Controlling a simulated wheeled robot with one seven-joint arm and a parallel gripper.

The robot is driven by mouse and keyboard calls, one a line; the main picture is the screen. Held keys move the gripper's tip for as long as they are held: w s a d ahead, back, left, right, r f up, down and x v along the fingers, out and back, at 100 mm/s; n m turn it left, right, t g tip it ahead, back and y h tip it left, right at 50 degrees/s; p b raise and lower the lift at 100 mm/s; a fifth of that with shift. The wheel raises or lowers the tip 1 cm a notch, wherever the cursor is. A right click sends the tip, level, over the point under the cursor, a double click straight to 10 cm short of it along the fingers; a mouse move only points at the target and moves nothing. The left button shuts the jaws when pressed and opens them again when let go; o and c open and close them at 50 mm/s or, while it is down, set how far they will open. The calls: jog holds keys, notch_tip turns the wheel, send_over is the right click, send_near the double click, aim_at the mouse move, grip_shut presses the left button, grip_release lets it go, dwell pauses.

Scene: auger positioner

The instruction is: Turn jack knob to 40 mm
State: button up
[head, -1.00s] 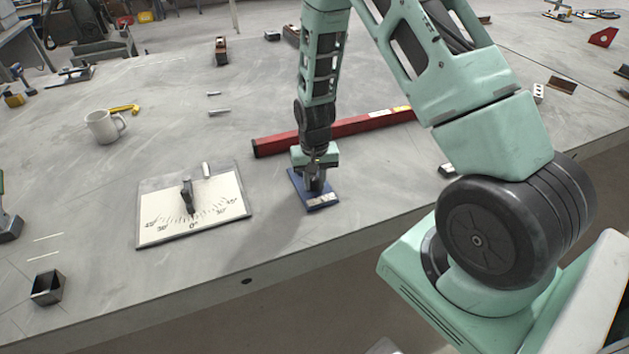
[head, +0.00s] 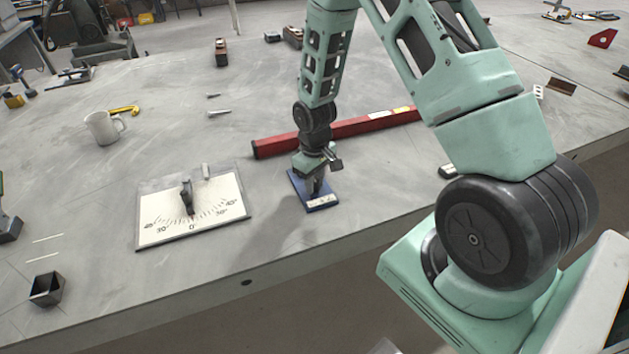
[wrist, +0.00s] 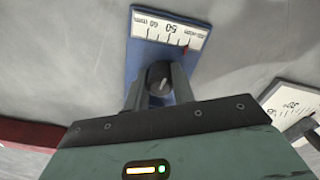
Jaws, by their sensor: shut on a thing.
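The jack is a blue plate (head: 322,205) on the grey table, with a white millimetre scale; it also fills the upper middle of the wrist view (wrist: 142,58). Its dark round knob (wrist: 159,78) sits between my fingers. My gripper (head: 316,185) points down over the plate, and in the wrist view my gripper (wrist: 160,90) is shut on the knob. The scale (wrist: 171,31) shows 60 at left and 50 in the middle; the number at right is hard to read. A small red pointer (wrist: 186,49) stands right of the 50, near the right end.
A white angle-dial board (head: 160,232) lies left of the jack. A red bar (head: 275,147) lies just behind it. A white mug (head: 101,128) stands further left. The table's front edge (head: 300,249) runs close in front of the jack.

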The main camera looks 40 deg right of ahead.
aim_at(315, 179)
dwell(0.4)
jog(key=o, duration=1)
jog(key=shift+r, duration=0.1)
notch_tip(315, 179, up, 17)
jog(key=shift+r+b, duration=0.15)
jog(key=shift+b, duration=0.25)
